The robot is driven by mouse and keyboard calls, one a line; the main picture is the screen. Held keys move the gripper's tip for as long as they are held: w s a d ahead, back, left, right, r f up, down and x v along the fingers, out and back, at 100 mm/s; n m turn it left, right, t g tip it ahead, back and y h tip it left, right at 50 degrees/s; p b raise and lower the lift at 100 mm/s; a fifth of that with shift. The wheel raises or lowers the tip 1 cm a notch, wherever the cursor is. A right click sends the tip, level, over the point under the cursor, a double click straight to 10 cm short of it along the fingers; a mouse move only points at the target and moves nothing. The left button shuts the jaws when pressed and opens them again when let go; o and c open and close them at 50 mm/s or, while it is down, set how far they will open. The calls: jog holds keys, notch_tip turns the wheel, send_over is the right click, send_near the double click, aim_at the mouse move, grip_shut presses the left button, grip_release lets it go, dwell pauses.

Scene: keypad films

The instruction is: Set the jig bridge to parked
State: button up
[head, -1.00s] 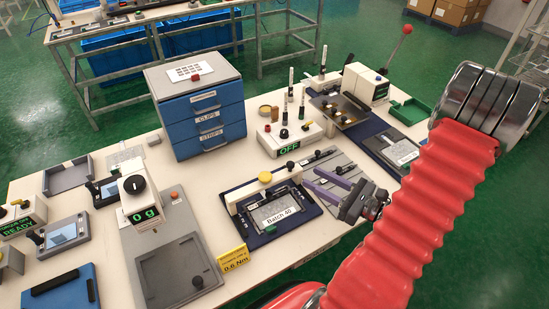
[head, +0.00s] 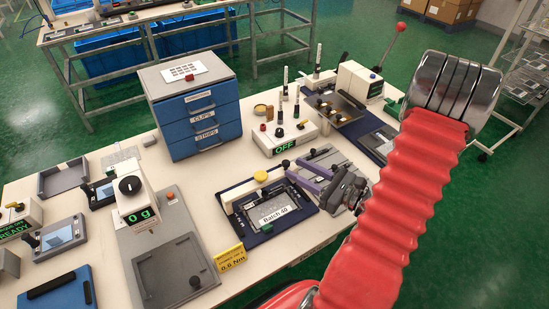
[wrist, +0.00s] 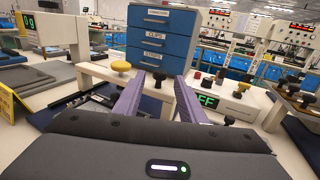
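The jig bridge (head: 244,192) is a white bar across the rear of the blue-based Batch 40 jig (head: 268,238). It carries a yellow knob (head: 261,176) and, near its right end, a black knob (wrist: 159,78). In the wrist view the bridge (wrist: 100,72) stands just ahead of my fingers, with the yellow knob (wrist: 121,66) left of them. My gripper (head: 297,171) is at the jig's right side, its purple fingers apart and pointing at the bridge's right end. In the wrist view the black knob appears between the fingertips of my gripper (wrist: 158,82); contact cannot be told.
A white box reading OFF (head: 284,140) with knobs stands behind the gripper. A blue drawer cabinet (head: 195,108) is at the back. A scale reading 0 g (head: 138,205) stands left, and a yellow torque sign (head: 230,258) stands in front of the jig.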

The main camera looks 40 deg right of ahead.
jog(key=x, duration=0.9)
dwell(0.3)
grip_shut()
dwell(0.4)
